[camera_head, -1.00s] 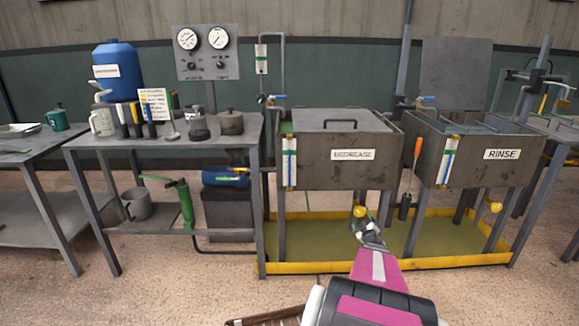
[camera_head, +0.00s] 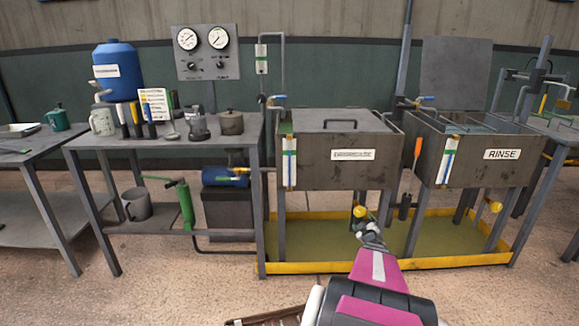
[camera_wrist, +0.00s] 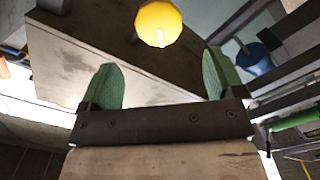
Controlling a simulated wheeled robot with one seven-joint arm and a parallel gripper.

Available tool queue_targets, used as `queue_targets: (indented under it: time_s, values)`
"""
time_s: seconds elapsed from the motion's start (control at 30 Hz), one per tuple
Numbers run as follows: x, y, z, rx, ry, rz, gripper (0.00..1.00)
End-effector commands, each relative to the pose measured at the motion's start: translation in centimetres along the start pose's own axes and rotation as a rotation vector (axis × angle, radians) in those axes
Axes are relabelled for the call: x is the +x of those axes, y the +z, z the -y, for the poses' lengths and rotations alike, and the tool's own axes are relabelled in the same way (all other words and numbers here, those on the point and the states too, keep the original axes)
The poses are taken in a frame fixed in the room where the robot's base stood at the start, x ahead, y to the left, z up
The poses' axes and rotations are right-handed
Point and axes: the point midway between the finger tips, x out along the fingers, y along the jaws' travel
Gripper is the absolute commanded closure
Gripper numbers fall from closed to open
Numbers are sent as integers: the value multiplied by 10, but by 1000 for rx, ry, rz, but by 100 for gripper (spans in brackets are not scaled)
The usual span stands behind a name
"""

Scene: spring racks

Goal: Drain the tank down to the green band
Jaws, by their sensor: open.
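The degrease tank (camera_head: 320,175), a lidded grey box, stands in the middle of the head view. A sight gauge (camera_head: 289,163) with a blue column and a green band is on its front left; the exact level is too small to read. A yellow knob (camera_head: 360,211) hangs below the tank. My gripper (camera_head: 367,230) is just below the knob in the head view. In the wrist view my gripper (camera_wrist: 162,82) is open, its green pads apart with nothing between them. The yellow knob (camera_wrist: 158,24) is beyond the fingertips, roughly centred between them and apart from them.
The rinse tank (camera_head: 478,155) stands to the right with its own gauge (camera_head: 447,162) and yellow knob (camera_head: 495,206). An orange-handled tool (camera_head: 416,155) hangs between the tanks. A yellow-rimmed tray (camera_head: 330,267) lies beneath. A bench (camera_head: 160,143) with tools is at left.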

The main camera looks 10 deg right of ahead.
Motion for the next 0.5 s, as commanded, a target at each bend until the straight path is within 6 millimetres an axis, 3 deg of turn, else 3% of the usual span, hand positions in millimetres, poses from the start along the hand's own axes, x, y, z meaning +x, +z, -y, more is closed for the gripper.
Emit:
queue_targets:
  time_s: [0.5]
  values:
    - [1, 6, 0, -1, 0, -1, 10]
